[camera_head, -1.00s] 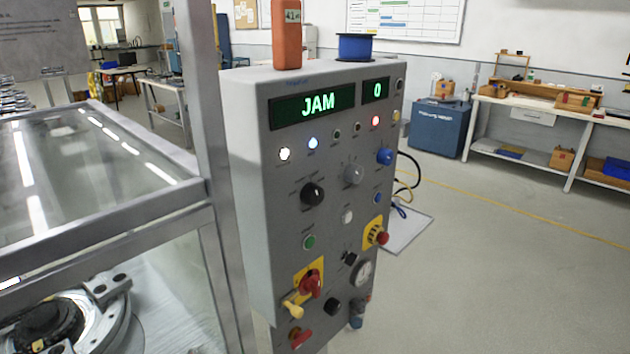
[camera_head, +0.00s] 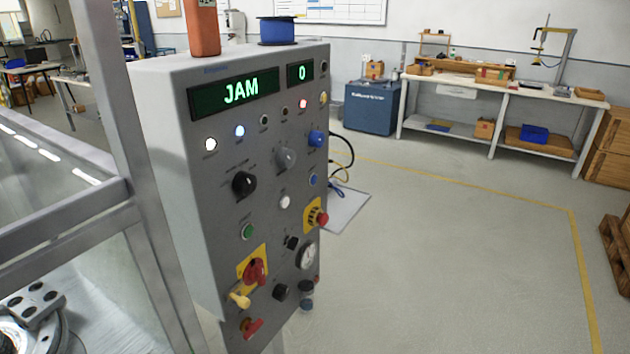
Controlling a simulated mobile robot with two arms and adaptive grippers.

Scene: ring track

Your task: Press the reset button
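The grey control panel (camera_head: 180,160) stands upright at left centre. Its left display (camera_head: 235,92) reads JAM and its right display (camera_head: 300,73) reads 0. Buttons on its face include a green one (camera_head: 247,231), a white one (camera_head: 284,202) and a small blue one (camera_head: 313,180). A larger blue knob or button (camera_head: 317,138) sits above the small blue one. The labels are too small to read, so I cannot tell which is the reset button. A red emergency-stop-like button (camera_head: 320,218) sits on a yellow plate. Neither of my grippers is in view.
A metal-framed glass enclosure (camera_head: 125,150) stands close on the left. An orange object (camera_head: 203,30) and a blue spool (camera_head: 277,31) rest on the panel top. A mat (camera_head: 345,208) and cables lie behind the panel. The floor to the right is clear up to the workbench (camera_head: 500,92).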

